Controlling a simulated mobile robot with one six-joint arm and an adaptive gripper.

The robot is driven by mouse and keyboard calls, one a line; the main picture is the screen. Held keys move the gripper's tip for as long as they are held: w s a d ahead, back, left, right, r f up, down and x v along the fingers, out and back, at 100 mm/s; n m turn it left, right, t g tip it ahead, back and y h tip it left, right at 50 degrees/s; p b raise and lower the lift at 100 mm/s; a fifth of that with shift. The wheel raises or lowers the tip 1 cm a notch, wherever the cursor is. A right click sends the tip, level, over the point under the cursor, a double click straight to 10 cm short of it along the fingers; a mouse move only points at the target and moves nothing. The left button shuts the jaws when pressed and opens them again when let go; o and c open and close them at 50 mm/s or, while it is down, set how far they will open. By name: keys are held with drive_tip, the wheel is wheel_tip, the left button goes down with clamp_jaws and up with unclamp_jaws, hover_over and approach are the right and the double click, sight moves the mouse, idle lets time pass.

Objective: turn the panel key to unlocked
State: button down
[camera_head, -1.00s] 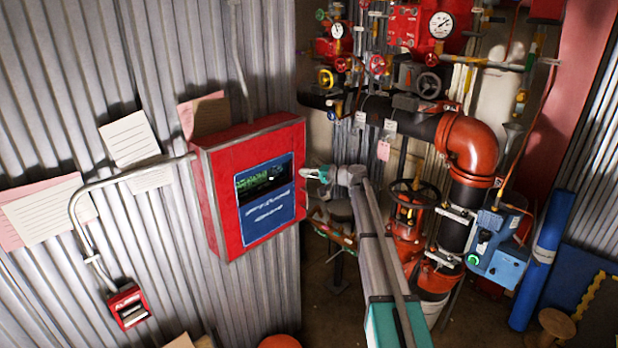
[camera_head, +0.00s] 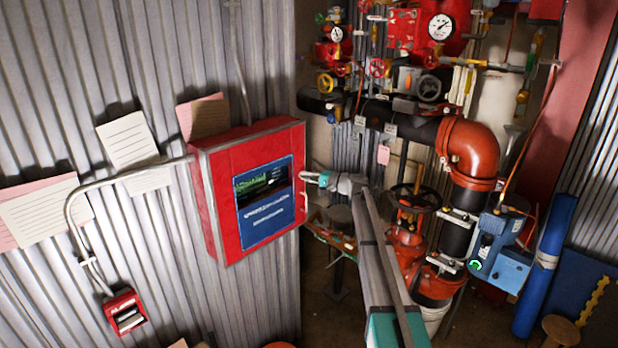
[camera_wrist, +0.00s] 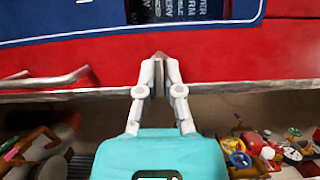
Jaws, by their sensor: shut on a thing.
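The red panel (camera_head: 232,158) hangs on the corrugated wall, with a blue face (camera_head: 268,217) and a dark display window with green marks (camera_head: 262,180). My gripper (camera_head: 304,176) is at the panel's right edge. In the wrist view my gripper (camera_wrist: 159,66) has its two fingers close together at the red face, by the panel's edge. A small grey piece (camera_wrist: 159,57) shows at the fingertips; I take it for the panel key. The fingers hide most of it, so its turn position cannot be read. A bent grey handle (camera_wrist: 48,80) lies left of the fingers.
Orange and black riser pipes (camera_head: 471,147) with gauges and valve wheels stand right of my arm. A blue box (camera_head: 501,250) is mounted at the right. A small red call box (camera_head: 126,313) with grey conduit is at lower left. Paper notes hang on the wall.

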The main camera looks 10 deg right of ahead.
drive_tip(key=c, duration=0.9)
unclamp_jaws()
drive_tip(key=shift+w+d, duration=0.1)
drive_tip(key=shift+w, duration=0.05)
drive_tip(key=shift+o, duration=0.5)
drive_tip(key=v, duration=1.2)
drive_tip(key=shift+f, duration=0.1)
